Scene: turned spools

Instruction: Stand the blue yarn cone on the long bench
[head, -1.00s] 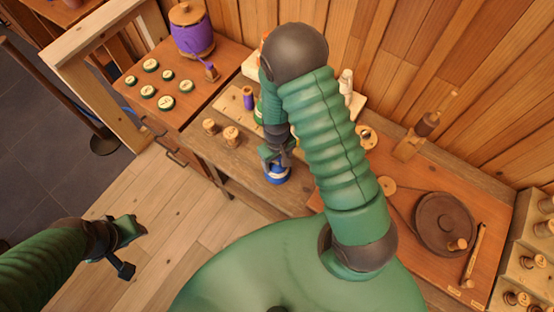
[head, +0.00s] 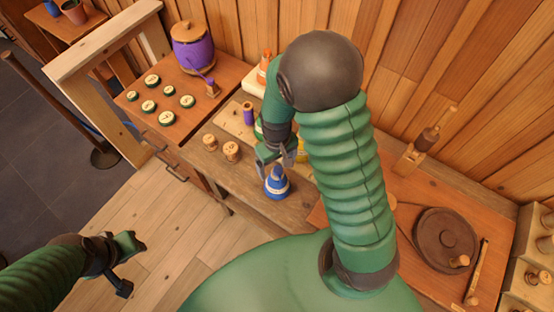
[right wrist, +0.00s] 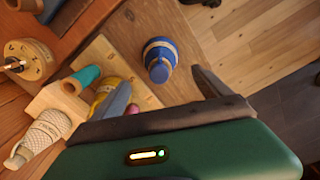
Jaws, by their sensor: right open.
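The blue yarn cone (head: 276,182) stands upright on the long bench (head: 213,174), close to its front edge. It also shows in the right wrist view (right wrist: 159,58), beyond the fingertips. My right gripper (head: 276,160) is open and empty, just above and behind the cone, apart from it. In the right wrist view its two fingers (right wrist: 165,92) are spread wide with nothing between them. My left gripper (head: 127,261) hangs over the floor at the lower left, away from the bench; its jaw opening is not clear.
Two wooden spools (head: 231,151) stand on the bench left of the cone. A board with a purple spool (head: 248,113) lies behind. A purple pot (head: 192,47) and several green-rimmed discs (head: 166,118) are at the far left. A dark round wheel (head: 445,232) is at right.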

